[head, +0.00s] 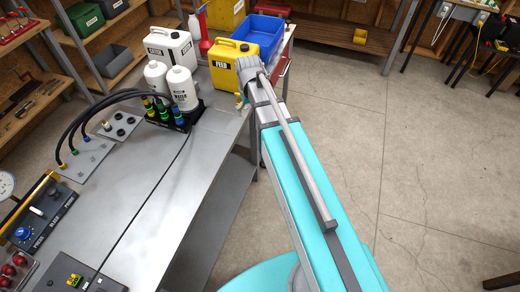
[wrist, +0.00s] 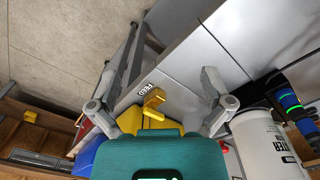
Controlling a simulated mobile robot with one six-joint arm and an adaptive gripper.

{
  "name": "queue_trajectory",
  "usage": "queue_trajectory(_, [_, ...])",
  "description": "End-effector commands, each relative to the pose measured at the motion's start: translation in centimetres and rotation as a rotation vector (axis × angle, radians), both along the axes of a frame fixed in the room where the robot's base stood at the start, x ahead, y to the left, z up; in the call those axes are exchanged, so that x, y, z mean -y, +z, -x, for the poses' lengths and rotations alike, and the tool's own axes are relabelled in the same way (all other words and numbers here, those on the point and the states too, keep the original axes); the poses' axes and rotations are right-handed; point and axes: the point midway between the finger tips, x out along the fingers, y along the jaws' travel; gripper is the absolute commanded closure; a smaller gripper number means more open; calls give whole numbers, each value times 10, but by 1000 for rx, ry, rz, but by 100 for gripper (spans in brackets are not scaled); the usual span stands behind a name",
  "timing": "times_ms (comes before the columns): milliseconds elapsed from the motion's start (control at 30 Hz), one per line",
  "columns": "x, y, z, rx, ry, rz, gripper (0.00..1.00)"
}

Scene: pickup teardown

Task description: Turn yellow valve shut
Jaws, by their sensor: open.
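A yellow valve handle (wrist: 153,97) shows in the wrist view, close to a small FEED label (wrist: 143,89). It lies between the two spread fingers of my gripper (wrist: 158,75), with no visible contact. My gripper is open and empty. In the head view, a small fitting with some yellow (head: 240,101) shows at the bench edge beside my arm; it is too small to read clearly. My arm hides most of the gripper there. I cannot tell the handle's exact angle to the pipe.
A yellow FEED jug (head: 226,75), a blue bin (head: 262,32) and white bottles (head: 183,90) stand on the metal bench (head: 135,190) near my gripper. Black hoses (head: 100,105) arch at the left. The concrete floor (head: 430,150) on the right is mostly clear.

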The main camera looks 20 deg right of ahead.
Motion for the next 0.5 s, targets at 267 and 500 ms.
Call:
queue_trajectory(267, [0,-20,39,0,-36,0,0])
queue_trajectory(500, [0,-34,70,0,-66,0,0])
